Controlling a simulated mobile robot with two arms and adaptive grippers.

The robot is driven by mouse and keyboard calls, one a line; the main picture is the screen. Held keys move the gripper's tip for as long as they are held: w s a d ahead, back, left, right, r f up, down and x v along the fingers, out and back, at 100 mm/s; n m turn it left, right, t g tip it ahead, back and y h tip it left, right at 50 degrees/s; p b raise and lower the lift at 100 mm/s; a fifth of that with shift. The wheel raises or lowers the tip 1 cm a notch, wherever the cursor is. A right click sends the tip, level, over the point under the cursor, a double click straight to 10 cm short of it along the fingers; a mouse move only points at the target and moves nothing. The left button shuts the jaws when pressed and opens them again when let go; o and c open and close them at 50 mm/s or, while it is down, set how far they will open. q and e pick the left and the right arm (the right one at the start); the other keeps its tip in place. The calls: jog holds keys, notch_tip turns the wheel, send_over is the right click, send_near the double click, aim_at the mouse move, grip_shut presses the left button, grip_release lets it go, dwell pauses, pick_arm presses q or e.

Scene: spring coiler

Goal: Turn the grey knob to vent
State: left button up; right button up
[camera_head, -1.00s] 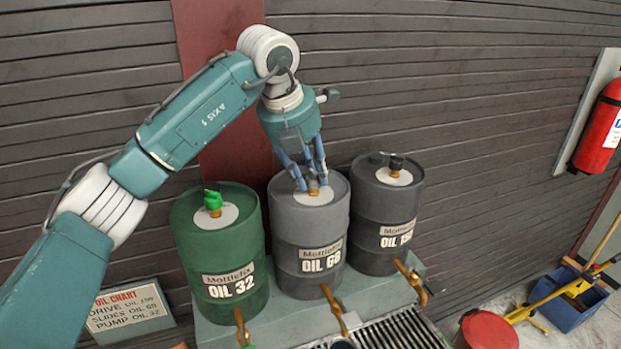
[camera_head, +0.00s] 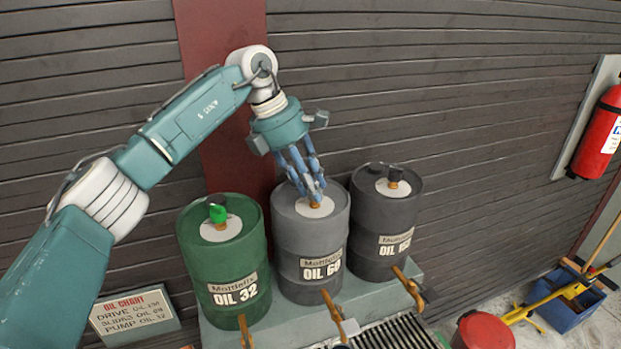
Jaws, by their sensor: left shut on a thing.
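The grey OIL 68 drum (camera_head: 297,237) stands in the middle of three drums. My left gripper (camera_head: 313,194) reaches down onto its top, with its blue fingers closed on the grey knob at the centre of the pale round plate (camera_head: 326,208). The fingers hide the knob, so its pointing direction cannot be read. The green OIL 32 drum (camera_head: 209,266) on the left has a green knob (camera_head: 217,212). The dark OIL 150 drum (camera_head: 365,240) on the right has a black knob (camera_head: 396,172). My right gripper is not in view.
Brass taps, one of them at the middle drum (camera_head: 332,308), stick out in front. An oil chart sign (camera_head: 135,314) is at lower left. A red extinguisher (camera_head: 602,135) hangs at right, above a blue bucket (camera_head: 568,305). A slatted wall is behind.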

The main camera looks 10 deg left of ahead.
pick_arm(q)
jog(key=shift+r+m, duration=0.2)
jog(key=shift+m, duration=0.4)
jog(key=o, duration=1)
jog(key=shift+o, duration=0.2)
jog(key=shift+s, duration=0.1)
jog(key=shift+a+r, duration=0.15)
jog(key=shift+r, duration=0.2)
jog(key=v, duration=1.1)
